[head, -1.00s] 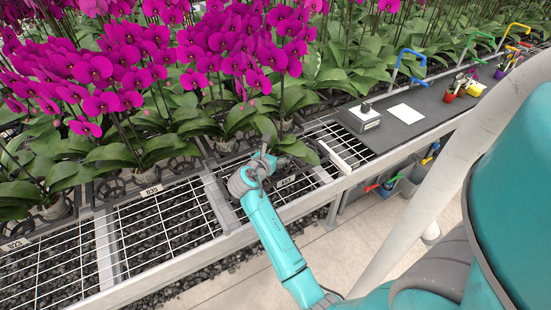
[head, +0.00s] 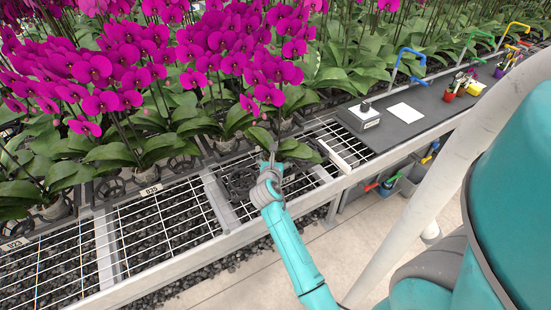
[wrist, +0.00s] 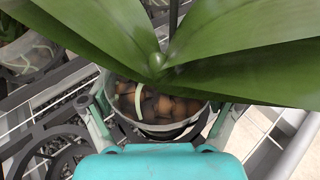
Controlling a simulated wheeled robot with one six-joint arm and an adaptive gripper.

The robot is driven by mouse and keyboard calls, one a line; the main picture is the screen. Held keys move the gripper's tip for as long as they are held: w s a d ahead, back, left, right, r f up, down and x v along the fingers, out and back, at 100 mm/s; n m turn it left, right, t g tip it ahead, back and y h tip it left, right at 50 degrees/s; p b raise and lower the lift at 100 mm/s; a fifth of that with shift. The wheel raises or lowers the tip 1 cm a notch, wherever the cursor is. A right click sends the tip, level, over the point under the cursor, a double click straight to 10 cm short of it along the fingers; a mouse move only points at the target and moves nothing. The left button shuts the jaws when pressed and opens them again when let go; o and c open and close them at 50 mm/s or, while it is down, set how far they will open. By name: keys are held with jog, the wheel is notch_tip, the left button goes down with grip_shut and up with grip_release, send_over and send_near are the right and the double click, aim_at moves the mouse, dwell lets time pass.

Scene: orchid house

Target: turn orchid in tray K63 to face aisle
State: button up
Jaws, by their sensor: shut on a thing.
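The orchid held in my gripper has magenta flowers (head: 268,92) and broad green leaves (head: 300,150) in the head view. In the wrist view its leaves (wrist: 235,60) spread over a clear pot (wrist: 150,125) with brown bark and a pale root. My gripper (wrist: 160,112) has one finger on each side of this pot and is shut on it. In the head view my gripper (head: 273,150) is at the front of the plant, and leaves hide most of the pot. A black tray (head: 238,182) with ring-shaped holders shows beside my wrist. I cannot read its label.
Neighbouring orchids (head: 155,145) stand close on the left and behind. Bare wire bench mesh (head: 165,215) lies in front. A dark work mat (head: 430,118) with a small scale (head: 365,117) and a white sheet (head: 405,110) is to the right. The aisle floor (head: 230,285) is clear.

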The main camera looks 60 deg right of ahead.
jog(key=shift+f, duration=0.15)
dwell(0.6)
jog(key=o, duration=1)
jog(key=shift+f, duration=0.1)
jog(key=shift+v, duration=3.75)
